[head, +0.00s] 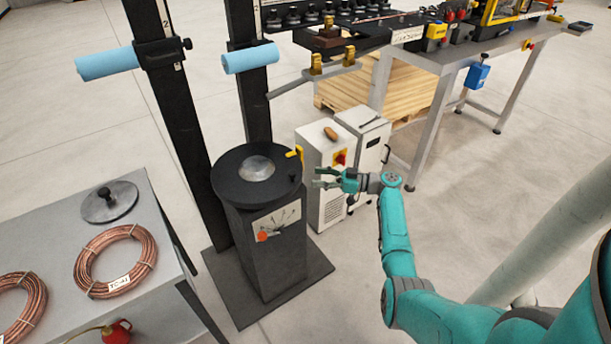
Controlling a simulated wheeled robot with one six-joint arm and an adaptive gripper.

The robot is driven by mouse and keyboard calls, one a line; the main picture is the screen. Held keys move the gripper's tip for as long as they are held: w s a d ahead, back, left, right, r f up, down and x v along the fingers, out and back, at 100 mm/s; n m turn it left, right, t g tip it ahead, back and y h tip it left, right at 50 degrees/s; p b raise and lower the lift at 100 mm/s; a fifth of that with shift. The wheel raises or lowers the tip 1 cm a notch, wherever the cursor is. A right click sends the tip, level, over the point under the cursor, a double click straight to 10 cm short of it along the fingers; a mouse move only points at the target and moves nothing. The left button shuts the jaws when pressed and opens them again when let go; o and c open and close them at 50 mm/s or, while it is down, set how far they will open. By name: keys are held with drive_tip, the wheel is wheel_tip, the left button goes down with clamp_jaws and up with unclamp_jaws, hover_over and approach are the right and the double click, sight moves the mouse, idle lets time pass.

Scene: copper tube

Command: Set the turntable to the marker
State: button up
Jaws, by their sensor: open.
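The turntable (228,182) is a round black disc with a silver dome in its middle, on top of a dark square pedestal (275,262). A yellow piece (295,153) stands at its right rim; I cannot tell whether this is the marker. A panel with a dial-like drawing and a red-orange spot (262,236) is on the pedestal's front. My gripper (318,178) is open and empty, just right of the turntable's rim, pointing left. It appears apart from the disc and the yellow piece.
White cabinets (322,160) stand behind my gripper. Two dark posts (172,110) with blue rollers (107,63) rise behind the turntable. A grey table (150,255) with copper coils (115,262) is at left. A workbench (450,58) is at the back right.

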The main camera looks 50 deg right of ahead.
drive_tip(key=shift+v, duration=1.2)
